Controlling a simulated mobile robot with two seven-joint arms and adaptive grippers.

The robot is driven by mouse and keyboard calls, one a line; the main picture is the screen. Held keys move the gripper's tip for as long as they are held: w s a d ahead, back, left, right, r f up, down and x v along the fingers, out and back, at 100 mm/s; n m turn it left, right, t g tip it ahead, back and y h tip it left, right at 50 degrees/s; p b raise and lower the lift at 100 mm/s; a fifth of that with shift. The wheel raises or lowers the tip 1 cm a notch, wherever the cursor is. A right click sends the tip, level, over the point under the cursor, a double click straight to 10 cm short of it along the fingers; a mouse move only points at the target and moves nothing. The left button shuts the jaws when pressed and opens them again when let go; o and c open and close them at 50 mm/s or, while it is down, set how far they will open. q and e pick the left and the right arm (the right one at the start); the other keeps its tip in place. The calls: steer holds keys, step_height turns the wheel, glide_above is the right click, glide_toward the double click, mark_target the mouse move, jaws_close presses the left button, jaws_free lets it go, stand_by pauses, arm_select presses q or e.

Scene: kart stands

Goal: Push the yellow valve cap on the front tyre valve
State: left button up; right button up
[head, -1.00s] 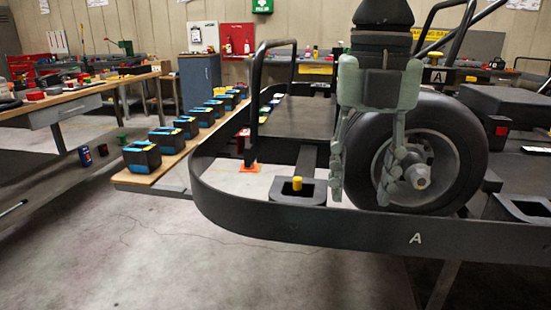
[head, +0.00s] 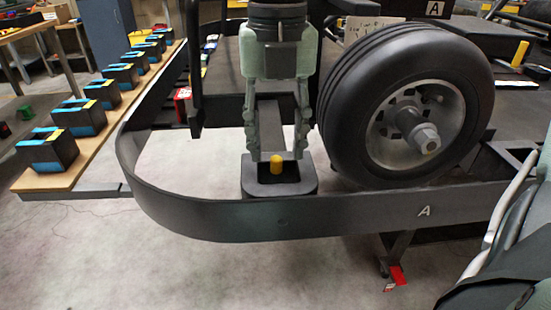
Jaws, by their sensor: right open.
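The yellow valve cap (head: 276,164) stands upright in a small black holder (head: 305,187) on the kart's front bumper rail. My right gripper (head: 279,156) points down over the holder. Its fingers are apart, with the cap low between them; I cannot tell whether either touches it. The front tyre (head: 342,105) is just to the right, with its grey wheel hub (head: 425,138) facing me. I cannot make out the tyre valve on the rim. My left gripper is not in view.
The black bumper rail (head: 215,219), marked A, curves round in front. A wooden bench (head: 62,178) with several black and blue boxes runs along the left. A red tag (head: 397,279) hangs below the rail. The floor between bumper and bench is clear.

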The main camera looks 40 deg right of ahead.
step_height(320, 180, down, 2)
steer(key=shift+f, duration=0.1)
steer(key=shift+w, duration=0.1)
steer(key=c, duration=0.8)
